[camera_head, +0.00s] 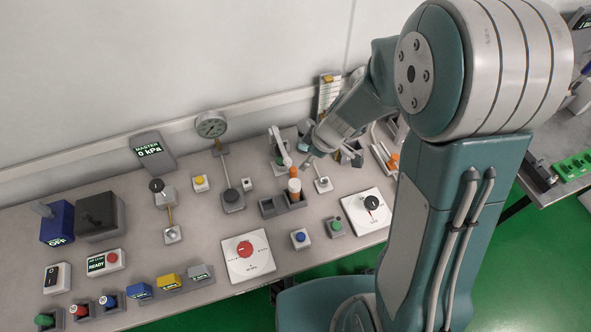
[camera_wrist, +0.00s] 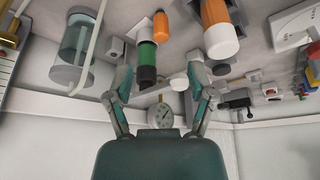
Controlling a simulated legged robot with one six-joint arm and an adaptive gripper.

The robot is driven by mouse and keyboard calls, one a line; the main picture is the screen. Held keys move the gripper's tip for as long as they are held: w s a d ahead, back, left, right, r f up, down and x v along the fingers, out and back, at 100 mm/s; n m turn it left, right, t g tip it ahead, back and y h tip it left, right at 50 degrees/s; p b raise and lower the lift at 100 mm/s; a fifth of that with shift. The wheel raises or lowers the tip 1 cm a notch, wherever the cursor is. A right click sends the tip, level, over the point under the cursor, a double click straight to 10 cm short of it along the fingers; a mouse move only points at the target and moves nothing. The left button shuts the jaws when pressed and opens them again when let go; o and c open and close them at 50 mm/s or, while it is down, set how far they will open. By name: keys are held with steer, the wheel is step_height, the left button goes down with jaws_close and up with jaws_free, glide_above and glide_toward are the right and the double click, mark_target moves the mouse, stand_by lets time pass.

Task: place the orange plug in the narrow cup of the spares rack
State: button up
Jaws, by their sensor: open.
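An orange and white upright piece (camera_head: 294,185) stands at the right part of a low dark holder (camera_head: 268,208) in the head view. I cannot tell whether this holder is the spares rack or which cup is narrow. In the wrist view an orange cylinder with a white end (camera_wrist: 215,20) is at upper right, and a smaller orange piece (camera_wrist: 161,27) is near top centre. I cannot tell which is the plug. My gripper (camera_head: 309,152) is above the back of the bench, apart from the upright piece. In the wrist view its open fingers (camera_wrist: 160,80) show nothing clamped between them.
A green and black cylinder (camera_wrist: 147,62) appears beyond my fingers, and a clear cylinder (camera_wrist: 77,50) to the left. A gauge on a stalk (camera_head: 211,126) stands left of my gripper. A red-knob panel (camera_head: 246,256) and a black-knob panel (camera_head: 368,212) lie nearer the front.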

mark_target(294, 169)
steer(key=x, duration=0.3)
steer(key=shift+a, duration=0.3)
steer(key=x, duration=0.4)
steer(key=shift+w+d, duration=0.1)
steer(key=shift+d, duration=0.05)
steer(key=shift+w+a+f, duration=0.15)
steer(key=shift+a+f, duration=0.25)
steer(key=shift+f, duration=0.1)
steer(key=shift+d, duration=0.1)
steer(key=c, duration=0.9)
